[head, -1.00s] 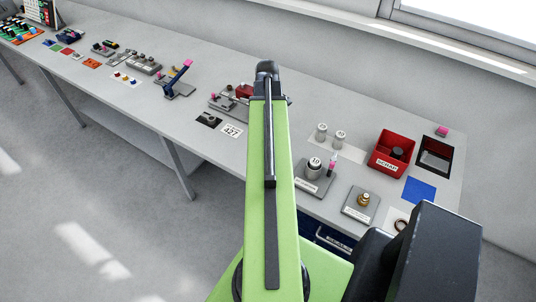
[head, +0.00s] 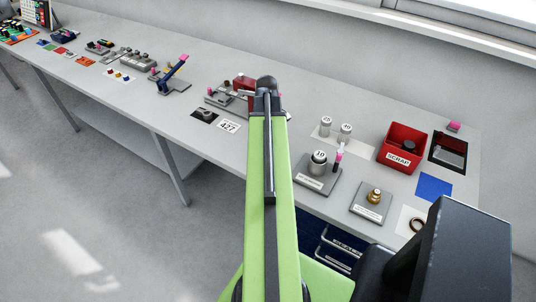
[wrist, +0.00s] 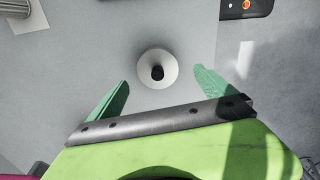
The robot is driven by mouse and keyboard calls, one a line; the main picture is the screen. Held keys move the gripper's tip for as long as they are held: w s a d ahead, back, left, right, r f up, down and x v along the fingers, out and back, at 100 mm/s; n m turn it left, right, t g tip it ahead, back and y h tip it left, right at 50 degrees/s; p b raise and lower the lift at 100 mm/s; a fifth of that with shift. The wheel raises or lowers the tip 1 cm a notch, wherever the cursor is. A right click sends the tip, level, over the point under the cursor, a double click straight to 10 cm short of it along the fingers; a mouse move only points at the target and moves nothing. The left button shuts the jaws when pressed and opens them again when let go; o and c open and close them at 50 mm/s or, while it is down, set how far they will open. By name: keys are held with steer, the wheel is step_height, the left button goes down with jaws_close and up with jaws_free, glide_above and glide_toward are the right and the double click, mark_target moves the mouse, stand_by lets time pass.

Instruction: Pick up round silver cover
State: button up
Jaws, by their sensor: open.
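The round silver cover (wrist: 144,72), a pale disc with a dark knob in its middle, lies on the grey bench top in the wrist view. My gripper (wrist: 161,78) is open, with one green finger on each side of the disc and a clear gap to each. The finger tips reach to about the disc's near half in the picture. Nothing is held. The height of the fingers above the bench cannot be told. In the head view my green arm covers this part of the bench, and neither the cover nor the fingers can be made out.
In the head view, two silver weights (head: 326,125) stand on a white mat right of my arm. Further right are a red scrap bin (head: 397,162) and a blue square (head: 434,186). In the wrist view, a dark plate with an orange button (wrist: 246,6) lies at top right.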

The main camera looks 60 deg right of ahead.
steer(key=f+b, duration=0.3)
steer(key=f, duration=0.1)
steer(key=shift+d+f+b, duration=0.2)
steer(key=shift+f+b, duration=0.2)
steer(key=shift+r, duration=0.2)
steer(key=shift+c, duration=0.3)
steer(key=c, duration=1.6)
steer(key=shift+r+p, duration=0.1)
steer(key=shift+p, duration=0.2)
step_height(320, 180, up, 4)
steer(key=p, duration=0.4)
steer(key=shift+r, duration=0.2)
steer(key=s+r+p, duration=0.2)
steer(key=s, duration=0.1)
steer(key=s+d+r+p, duration=0.1)
steer(key=s+r+p, duration=0.1)
steer(key=s, duration=0.2)
steer(key=s+r+p, duration=0.2)
steer(key=s, duration=0.2)
steer(key=shift+s+d+r+p, duration=0.15)
steer(key=shift+s+r+p, duration=0.1)
steer(key=shift+p, duration=0.15)
